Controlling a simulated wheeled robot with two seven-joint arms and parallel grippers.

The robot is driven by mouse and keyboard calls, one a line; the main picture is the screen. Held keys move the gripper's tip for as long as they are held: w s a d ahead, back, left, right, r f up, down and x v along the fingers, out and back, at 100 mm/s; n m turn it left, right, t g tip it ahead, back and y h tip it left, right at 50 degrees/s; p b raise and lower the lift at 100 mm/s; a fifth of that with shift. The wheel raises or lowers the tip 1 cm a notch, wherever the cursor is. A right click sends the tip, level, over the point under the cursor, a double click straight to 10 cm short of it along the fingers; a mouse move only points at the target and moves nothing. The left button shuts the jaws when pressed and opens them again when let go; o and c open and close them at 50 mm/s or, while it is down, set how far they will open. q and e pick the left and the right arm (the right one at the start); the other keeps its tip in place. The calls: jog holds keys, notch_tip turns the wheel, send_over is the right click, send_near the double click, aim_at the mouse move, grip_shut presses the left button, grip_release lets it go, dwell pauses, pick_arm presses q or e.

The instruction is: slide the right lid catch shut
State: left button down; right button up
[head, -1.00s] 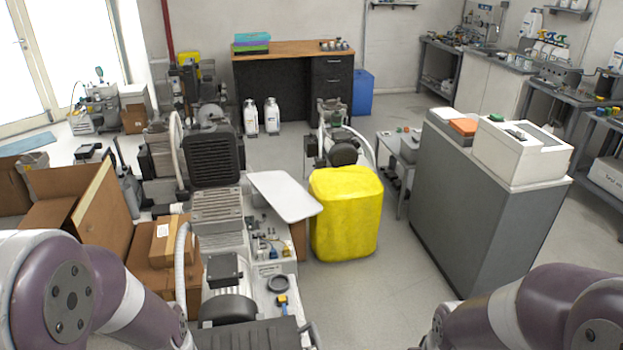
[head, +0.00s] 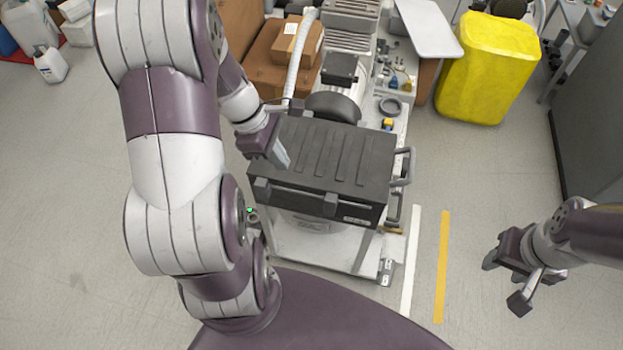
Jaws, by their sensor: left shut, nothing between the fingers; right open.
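The dark grey box (head: 318,165) with a ribbed lid stands on a white-grey unit in the middle of the view. On the front edge of its lid, the right catch (head: 330,205) is a small dark block, and the left catch (head: 262,189) is a similar block. I cannot tell how far either is slid. My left gripper (head: 281,155) is shut and empty, over the left part of the lid; whether it touches the lid is unclear. My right gripper (head: 504,283) is open and empty, well to the right of the box, above the floor.
A grey handle (head: 404,166) sticks out from the box's right side. A yellow container (head: 487,68) stands at the back right and cardboard boxes (head: 285,55) at the back left. A grey cabinet (head: 592,130) is at the right edge.

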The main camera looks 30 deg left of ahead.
aim_at(331, 203)
pick_arm(q)
jog(key=x, duration=0.3)
jog(key=d+b+x, duration=0.1)
jog(key=x, duration=0.3)
jog(key=d+r+b+x, duration=0.1)
jog(key=x, duration=0.2)
jog(key=shift+w+d+f, duration=0.3)
jog(key=shift+w+f, duration=0.05)
jog(key=shift+w+d, duration=0.1)
jog(key=shift+d, duration=0.4)
